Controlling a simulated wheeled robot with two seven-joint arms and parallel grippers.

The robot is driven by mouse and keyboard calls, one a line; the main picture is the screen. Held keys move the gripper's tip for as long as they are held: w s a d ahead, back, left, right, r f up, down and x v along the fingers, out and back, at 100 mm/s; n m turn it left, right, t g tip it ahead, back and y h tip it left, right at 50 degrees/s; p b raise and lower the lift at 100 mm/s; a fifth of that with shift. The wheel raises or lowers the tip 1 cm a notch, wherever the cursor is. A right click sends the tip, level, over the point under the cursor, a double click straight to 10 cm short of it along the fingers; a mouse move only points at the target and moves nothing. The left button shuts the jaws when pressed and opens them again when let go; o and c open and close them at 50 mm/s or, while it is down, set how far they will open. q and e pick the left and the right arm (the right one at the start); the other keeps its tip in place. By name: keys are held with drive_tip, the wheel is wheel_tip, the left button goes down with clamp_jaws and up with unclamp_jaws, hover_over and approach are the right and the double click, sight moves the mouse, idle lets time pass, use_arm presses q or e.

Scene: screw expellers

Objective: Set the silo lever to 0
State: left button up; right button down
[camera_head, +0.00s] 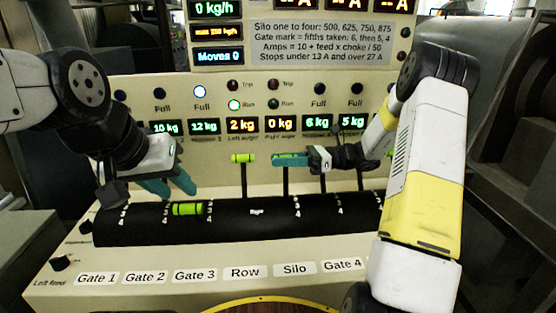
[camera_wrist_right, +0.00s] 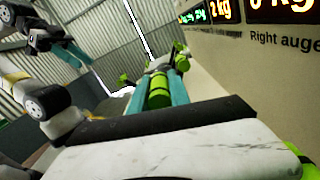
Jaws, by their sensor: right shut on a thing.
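The silo lever (camera_head: 285,182) has a dark stem that rises from the black drum above the Silo label (camera_head: 294,268). My right gripper (camera_head: 290,159) is shut around its top, and its teal fingers hide the handle in the head view. In the right wrist view a green handle (camera_wrist_right: 159,91) lies between the two teal fingers. White scale marks (camera_head: 296,206) run beside the stem; their numbers are too small to read. My left gripper (camera_head: 168,187) is open and empty over the left part of the drum, left of the Gate 3 handle.
The Row lever's green handle (camera_head: 243,158) stands up just left of my right gripper. The Gate 3 handle (camera_head: 187,208) lies low against the black drum (camera_head: 235,228). The Gate 4 stem (camera_head: 322,182) is close on the right. The display panel (camera_head: 225,95) rises behind.

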drive_tip(key=c, duration=1.2)
unclamp_jaws()
drive_tip(key=shift+c, duration=0.2)
drive_tip(key=shift+d, duration=0.15)
drive_tip(key=d, duration=0.7)
drive_tip(key=shift+d, duration=0.3)
